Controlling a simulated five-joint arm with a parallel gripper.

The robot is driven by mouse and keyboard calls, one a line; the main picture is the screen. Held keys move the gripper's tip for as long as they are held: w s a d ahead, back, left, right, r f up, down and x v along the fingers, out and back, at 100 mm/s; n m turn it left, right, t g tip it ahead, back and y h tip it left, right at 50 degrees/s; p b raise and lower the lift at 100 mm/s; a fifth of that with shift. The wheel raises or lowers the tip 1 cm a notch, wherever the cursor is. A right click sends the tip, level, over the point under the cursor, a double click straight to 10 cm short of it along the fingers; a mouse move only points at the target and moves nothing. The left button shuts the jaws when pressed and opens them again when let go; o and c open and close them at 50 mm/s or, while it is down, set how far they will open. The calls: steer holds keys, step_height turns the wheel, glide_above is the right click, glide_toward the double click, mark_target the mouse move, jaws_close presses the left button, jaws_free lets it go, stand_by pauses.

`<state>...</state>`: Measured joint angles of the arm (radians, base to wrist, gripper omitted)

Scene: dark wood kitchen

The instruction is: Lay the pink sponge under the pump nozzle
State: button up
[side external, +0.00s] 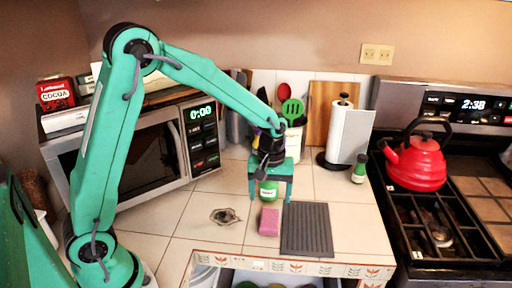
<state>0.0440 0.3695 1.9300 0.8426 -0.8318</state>
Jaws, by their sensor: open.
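The pink sponge (269,222) lies on the tiled counter, against or very near the left edge of a dark grey ribbed mat. A green bottle with a pale label (268,190) stands just behind the sponge in the picture. Its upper part is hidden behind my gripper, so I cannot see a pump nozzle. My gripper (270,197) points down with its fingers apart, above and behind the sponge. The green bottle shows in the gap between the fingers; I cannot tell whether it is between them or behind them. The sponge is outside the fingers.
The dark ribbed mat (306,229) lies right of the sponge. A drain-like fitting (225,216) is on the left. A microwave (150,150), paper towel roll (348,132), small green bottle (359,168) and stove with red kettle (415,160) stand around. Tiles left of the sponge are mostly clear.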

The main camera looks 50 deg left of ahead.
mark_target(270, 218)
steer(key=shift+f, duration=0.15)
steer(key=shift+f, duration=1.15)
steer(key=shift+f, duration=0.1)
steer(key=shift+d+f, duration=0.15)
steer(key=shift+f, duration=1.1)
steer(key=shift+d+f, duration=0.1)
steer(key=shift+f, duration=1.15)
steer(key=shift+c, duration=0.3)
steer(key=c, duration=1.1)
steer(key=shift+o, duration=0.2)
steer(key=shift+r, duration=0.1)
